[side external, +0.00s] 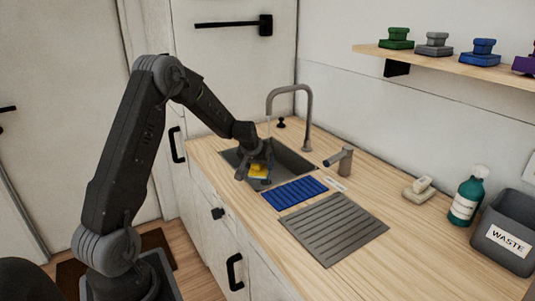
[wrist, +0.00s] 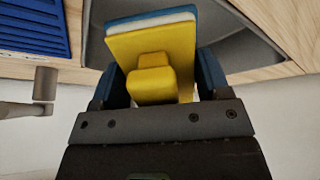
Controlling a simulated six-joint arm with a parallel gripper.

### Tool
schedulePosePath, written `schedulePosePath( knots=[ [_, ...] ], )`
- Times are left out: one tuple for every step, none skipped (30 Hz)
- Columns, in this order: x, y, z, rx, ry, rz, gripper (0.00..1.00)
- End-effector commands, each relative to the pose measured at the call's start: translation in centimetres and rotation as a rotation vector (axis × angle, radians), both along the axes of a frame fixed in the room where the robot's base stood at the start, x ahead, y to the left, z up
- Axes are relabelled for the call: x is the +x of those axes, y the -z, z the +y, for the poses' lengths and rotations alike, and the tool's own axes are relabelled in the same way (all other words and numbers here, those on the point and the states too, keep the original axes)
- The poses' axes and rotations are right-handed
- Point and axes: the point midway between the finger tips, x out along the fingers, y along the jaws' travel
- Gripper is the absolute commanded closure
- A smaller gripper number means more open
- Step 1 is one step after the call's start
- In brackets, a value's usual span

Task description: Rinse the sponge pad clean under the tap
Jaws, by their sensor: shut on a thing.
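The sponge pad (wrist: 150,45) is a yellow block with a raised yellow grip and a white and a blue layer at its far edge. In the wrist view it lies between my gripper's (wrist: 158,80) two dark blue fingers, which are shut on it. In the side view the yellow pad (side external: 258,171) shows under my gripper (side external: 256,163), over the near part of the sink (side external: 294,161). The tall curved tap (side external: 309,118) stands behind the sink, its spout above and slightly right of my gripper. The pad's underside is hidden, and I cannot tell whether water touches it.
A blue ribbed mat (side external: 295,193) and a grey ribbed drainer (side external: 335,228) lie right of the sink. A shelf (side external: 455,63) holds coloured pads.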

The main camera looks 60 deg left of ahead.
Motion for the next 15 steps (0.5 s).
schedulePosePath(
  knots=[
    [0.0,0.0,0.0,0.001,0.0,-0.001,0.57],
    [0.0,0.0,0.0,0.001,0.0,-0.001,0.57],
    [0.0,0.0,0.0,0.001,0.0,-0.001,0.57],
    [0.0,0.0,0.0,0.001,0.0,-0.001,0.57],
    [0.0,-0.1,0.0,0.001,0.0,-0.001,0.57],
    [-0.1,-0.2,-0.1,0.001,0.0,-0.001,0.57],
    [-0.2,-0.4,-0.1,0.001,0.0,-0.001,0.57],
    [-0.4,-0.5,-0.2,0.001,0.0,-0.001,0.57],
    [-0.7,-0.7,-0.4,0.001,0.0,-0.001,0.57],
    [-0.9,-0.9,-0.5,0.001,0.0,-0.001,0.57],
    [-1.0,-1.2,-0.6,0.002,0.0,-0.002,0.57],
    [-1.3,-1.3,-0.8,0.001,-0.001,-0.002,0.57],
    [-1.5,-1.5,-0.9,0.001,-0.001,-0.002,0.57],
    [-1.7,-1.7,-1.0,0.002,0.0,-0.002,0.57],
    [-2.0,-2.0,-1.2,0.001,-0.001,-0.002,0.57]
  ],
)
